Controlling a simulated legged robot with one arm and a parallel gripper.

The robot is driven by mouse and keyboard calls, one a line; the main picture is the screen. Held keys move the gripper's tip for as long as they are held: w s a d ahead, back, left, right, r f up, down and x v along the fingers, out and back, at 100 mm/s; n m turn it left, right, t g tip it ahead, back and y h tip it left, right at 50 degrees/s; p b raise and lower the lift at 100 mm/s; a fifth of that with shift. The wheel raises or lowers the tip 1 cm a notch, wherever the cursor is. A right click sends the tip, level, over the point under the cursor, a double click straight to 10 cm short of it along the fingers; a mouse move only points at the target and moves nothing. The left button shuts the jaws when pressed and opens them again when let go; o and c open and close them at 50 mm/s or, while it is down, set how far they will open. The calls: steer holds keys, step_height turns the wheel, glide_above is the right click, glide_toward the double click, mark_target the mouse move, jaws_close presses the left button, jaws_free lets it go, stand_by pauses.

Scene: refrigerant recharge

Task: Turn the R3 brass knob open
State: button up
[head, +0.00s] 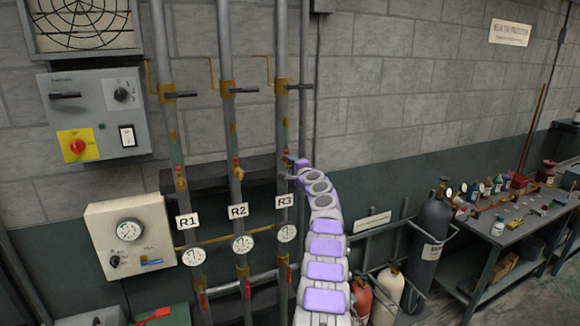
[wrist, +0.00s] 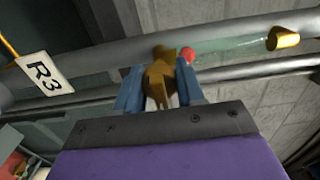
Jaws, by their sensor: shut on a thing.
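The R3 brass knob (wrist: 160,82) sits on the grey R3 pipe (wrist: 100,62), between the two blue-grey fingers of my gripper (wrist: 160,88) in the wrist view. The fingers are shut on the knob from both sides. A small red part (wrist: 188,54) shows just beyond it. The R3 label (wrist: 45,77) is at the left. In the head view my gripper (head: 292,176) is at the R3 pipe (head: 281,125), above the R3 label (head: 285,200). There my arm and gripper hide the knob.
The R1 (head: 181,180) and R2 (head: 239,172) brass knobs are on the parallel pipes to the left. Gauges hang below the labels, including the R3 gauge (head: 287,233). Gas cylinders, including a dark one (head: 431,245), and a cluttered workbench (head: 515,226) stand to the right.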

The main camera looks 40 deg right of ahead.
steer(key=shift+s+d+f, duration=0.15)
steer(key=shift+d+f, duration=0.15)
steer(key=o, duration=1)
steer(key=shift+s+d+r, duration=0.15)
